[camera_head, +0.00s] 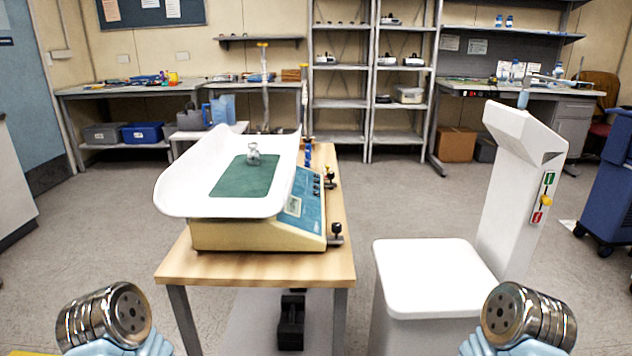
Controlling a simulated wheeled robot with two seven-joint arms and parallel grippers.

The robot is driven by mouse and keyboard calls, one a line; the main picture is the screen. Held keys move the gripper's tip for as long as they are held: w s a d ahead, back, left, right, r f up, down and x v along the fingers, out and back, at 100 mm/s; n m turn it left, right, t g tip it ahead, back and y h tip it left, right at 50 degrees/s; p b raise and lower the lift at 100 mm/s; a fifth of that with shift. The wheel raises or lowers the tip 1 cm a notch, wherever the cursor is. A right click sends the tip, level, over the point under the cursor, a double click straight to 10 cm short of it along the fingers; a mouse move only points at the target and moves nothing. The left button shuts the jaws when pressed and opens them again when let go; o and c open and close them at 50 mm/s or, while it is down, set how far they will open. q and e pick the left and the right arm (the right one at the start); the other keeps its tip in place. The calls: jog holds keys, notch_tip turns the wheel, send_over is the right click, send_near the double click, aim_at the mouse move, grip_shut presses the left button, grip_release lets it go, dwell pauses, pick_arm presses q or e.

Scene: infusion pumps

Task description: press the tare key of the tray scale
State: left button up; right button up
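The tray scale (262,236) stands on a small wooden-topped table left of centre. It has a cream body and a curved white tray (187,190) on top. A green mat (238,178) lies in the tray, with a small metal object (254,153) on it. The scale's blue-green panel (304,208) slopes on its right side and bears small dark keys or knobs (317,184). I cannot read their labels, so I cannot tell which is the tare key. Only metallic and pale blue parts of my arms show at the bottom corners. Neither gripper's fingers are in view.
The wooden table (240,267) has black knobs at its right edge. A white pedestal unit (430,275) with a yellow switch (546,202) stands to the right, across a narrow floor gap. A blue cart (612,185) is at the far right. Shelves and benches line the back wall.

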pick_arm(q)
grip_shut()
dwell(1.5)
